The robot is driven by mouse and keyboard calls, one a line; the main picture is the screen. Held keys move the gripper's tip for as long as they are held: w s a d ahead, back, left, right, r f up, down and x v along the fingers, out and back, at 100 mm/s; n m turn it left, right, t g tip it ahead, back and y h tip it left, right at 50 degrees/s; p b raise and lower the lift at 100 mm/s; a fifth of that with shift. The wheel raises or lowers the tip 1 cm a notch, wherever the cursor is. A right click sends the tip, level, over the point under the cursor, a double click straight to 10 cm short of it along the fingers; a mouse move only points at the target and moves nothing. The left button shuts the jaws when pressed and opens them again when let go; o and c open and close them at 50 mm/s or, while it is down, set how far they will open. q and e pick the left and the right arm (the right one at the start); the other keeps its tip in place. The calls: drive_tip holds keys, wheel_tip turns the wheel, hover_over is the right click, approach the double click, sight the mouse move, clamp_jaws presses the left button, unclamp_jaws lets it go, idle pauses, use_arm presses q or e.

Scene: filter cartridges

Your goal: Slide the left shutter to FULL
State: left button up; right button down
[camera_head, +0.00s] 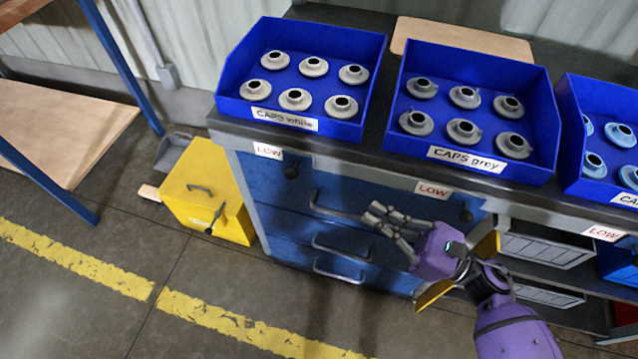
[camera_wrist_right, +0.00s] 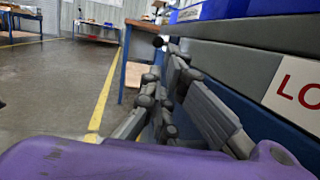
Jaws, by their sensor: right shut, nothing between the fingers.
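The left label strip (camera_head: 268,151) reads LOW, on the counter's front edge below the left blue bin. A dark round knob (camera_head: 291,172) sits just under it; I cannot tell for sure that it is the shutter's handle. A dark knob (camera_wrist_right: 158,41) also shows beyond my fingers in the right wrist view. My right gripper (camera_head: 374,213) is shut and empty, in front of the blue drawers, right of and lower than the left knob. In the right wrist view its fingers (camera_wrist_right: 165,90) point along the counter front. My left gripper is not in view.
The left bin (camera_head: 228,92) holds several white caps; the middle bin (camera_head: 398,92) holds several grey ones. The middle label (camera_head: 433,189) also reads LOW, with a second knob (camera_head: 466,215) near it. Drawer handles (camera_head: 340,248) stick out below. A yellow box (camera_head: 205,190) stands at left.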

drive_tip(key=p, duration=0.2)
approach(294, 169)
drive_tip(key=w+a, duration=0.1)
drive_tip(key=a, duration=0.2)
drive_tip(key=w+a, duration=0.1)
drive_tip(key=shift+w+a+f, duration=0.15)
drive_tip(key=shift+w+a, duration=0.1)
drive_tip(key=shift+w, duration=0.05)
drive_tip(key=shift+w+a, duration=0.15)
drive_tip(key=shift+a, duration=0.15)
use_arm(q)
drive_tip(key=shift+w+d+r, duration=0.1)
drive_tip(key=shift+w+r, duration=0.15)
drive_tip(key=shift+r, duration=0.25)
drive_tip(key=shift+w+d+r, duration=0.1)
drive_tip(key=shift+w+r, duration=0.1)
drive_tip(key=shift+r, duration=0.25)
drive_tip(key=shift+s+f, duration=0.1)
use_arm(e)
drive_tip(key=shift+a, duration=0.1)
